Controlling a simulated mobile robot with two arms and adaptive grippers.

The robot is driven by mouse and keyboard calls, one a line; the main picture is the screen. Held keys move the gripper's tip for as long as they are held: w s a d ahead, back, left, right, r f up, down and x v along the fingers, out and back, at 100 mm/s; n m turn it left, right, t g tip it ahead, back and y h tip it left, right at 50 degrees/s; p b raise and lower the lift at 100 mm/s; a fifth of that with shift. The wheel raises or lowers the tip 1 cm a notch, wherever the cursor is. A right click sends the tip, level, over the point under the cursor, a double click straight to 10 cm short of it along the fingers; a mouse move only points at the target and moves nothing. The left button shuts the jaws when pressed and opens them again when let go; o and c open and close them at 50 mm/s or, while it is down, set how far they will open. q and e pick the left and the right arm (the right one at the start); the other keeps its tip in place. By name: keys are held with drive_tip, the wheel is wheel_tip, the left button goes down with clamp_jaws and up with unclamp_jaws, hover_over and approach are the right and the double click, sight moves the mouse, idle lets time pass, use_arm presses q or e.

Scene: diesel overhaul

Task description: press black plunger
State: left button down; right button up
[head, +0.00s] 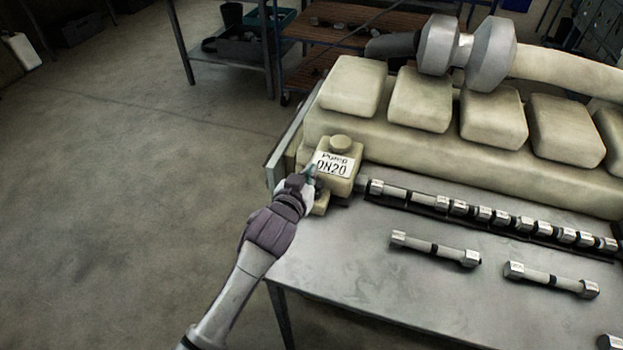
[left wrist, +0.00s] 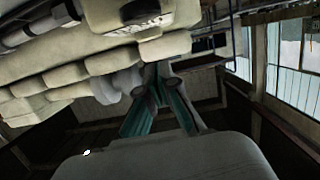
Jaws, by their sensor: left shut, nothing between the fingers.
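The cream pump (head: 345,180) with a white label reading "Pump DN20" stands at the left end of the engine. It has a round knob on top. My left gripper (head: 309,171) is at the pump's left side, its tip close to the label's edge. I cannot tell whether it touches. In the left wrist view the left gripper's (left wrist: 157,76) dark and teal fingers are shut and empty. The pump (left wrist: 168,45) shows there beyond them, with its label. My right gripper is not in view.
The cream engine block (head: 440,165) fills the back of the grey bench (head: 350,255). A long shaft (head: 480,213) lies along its front. Two short metal shafts (head: 435,248) (head: 550,279) lie on the bench. Open floor (head: 130,200) is at the left.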

use_arm(q)
drive_tip(key=shift+w+d+f+p, duration=0.1)
drive_tip(key=shift+f+p, duration=0.1)
drive_tip(key=shift+f, duration=0.85)
drive_tip(key=shift+w+d+f+p, duration=0.1)
drive_tip(key=shift+f+p, duration=0.05)
drive_tip(key=shift+f, duration=0.9)
drive_tip(key=shift+f, duration=0.1)
wheel_tip(320, 180, down, 3)
drive_tip(key=shift+r+b, duration=0.15)
drive_tip(key=shift+b, duration=0.9)
drive_tip(key=shift+r, duration=0.1)
